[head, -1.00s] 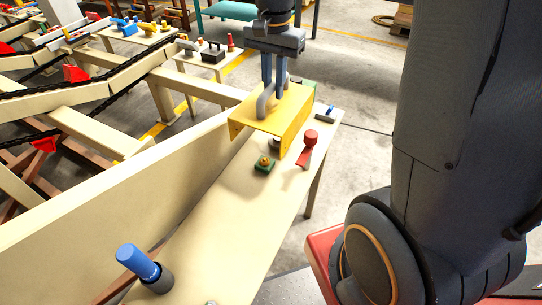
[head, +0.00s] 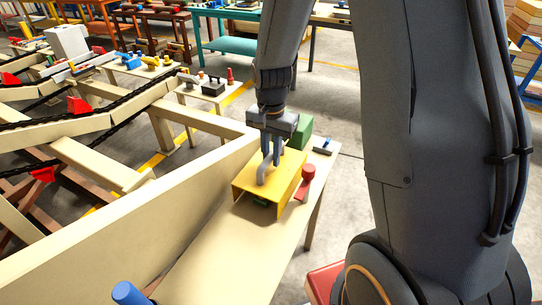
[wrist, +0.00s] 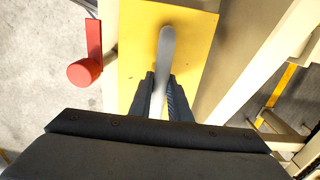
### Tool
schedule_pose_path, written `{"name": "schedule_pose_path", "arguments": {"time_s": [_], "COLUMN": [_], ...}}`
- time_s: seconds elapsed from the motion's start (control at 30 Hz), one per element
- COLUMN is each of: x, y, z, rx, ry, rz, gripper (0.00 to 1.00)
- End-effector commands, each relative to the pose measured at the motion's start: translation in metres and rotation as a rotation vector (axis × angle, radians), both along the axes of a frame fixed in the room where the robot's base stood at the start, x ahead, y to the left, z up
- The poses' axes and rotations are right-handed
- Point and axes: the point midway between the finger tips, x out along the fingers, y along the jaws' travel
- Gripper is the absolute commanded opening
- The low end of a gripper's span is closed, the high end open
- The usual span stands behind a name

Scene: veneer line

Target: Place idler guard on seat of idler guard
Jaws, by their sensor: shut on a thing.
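The idler guard is a yellow folded plate (head: 248,184) with a grey bar handle on top. It is at the cream bench's far end, and it also shows in the wrist view (wrist: 196,62). My gripper (head: 271,165) is shut on the handle from above; its fingers also grip it in the wrist view (wrist: 164,98). The guard is low over the bench, over a small green block (head: 261,202) that peeks out under its near edge. I cannot tell whether the guard touches the bench. I cannot make out its seat, which may be hidden beneath it.
A red-knobbed part (head: 308,172) stands close to the guard's right side, also in the wrist view (wrist: 84,71). A green box (head: 302,128) and a blue-handled tool (head: 323,147) are behind. A tall cream panel (head: 140,205) runs along the left. A blue cylinder (head: 128,293) stands in front.

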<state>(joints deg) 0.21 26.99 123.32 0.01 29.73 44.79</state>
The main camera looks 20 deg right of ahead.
Motion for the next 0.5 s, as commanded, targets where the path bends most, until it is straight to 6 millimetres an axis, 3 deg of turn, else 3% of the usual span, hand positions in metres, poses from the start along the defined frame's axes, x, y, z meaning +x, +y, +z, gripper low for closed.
{"name": "schedule_pose_path", "arguments": {"time_s": [0.5], "x": [0.0006], "y": [0.0], "z": [-0.0098], "rx": [0.0], "ry": [-0.001], "rz": [0.0], "gripper": [0.0]}}
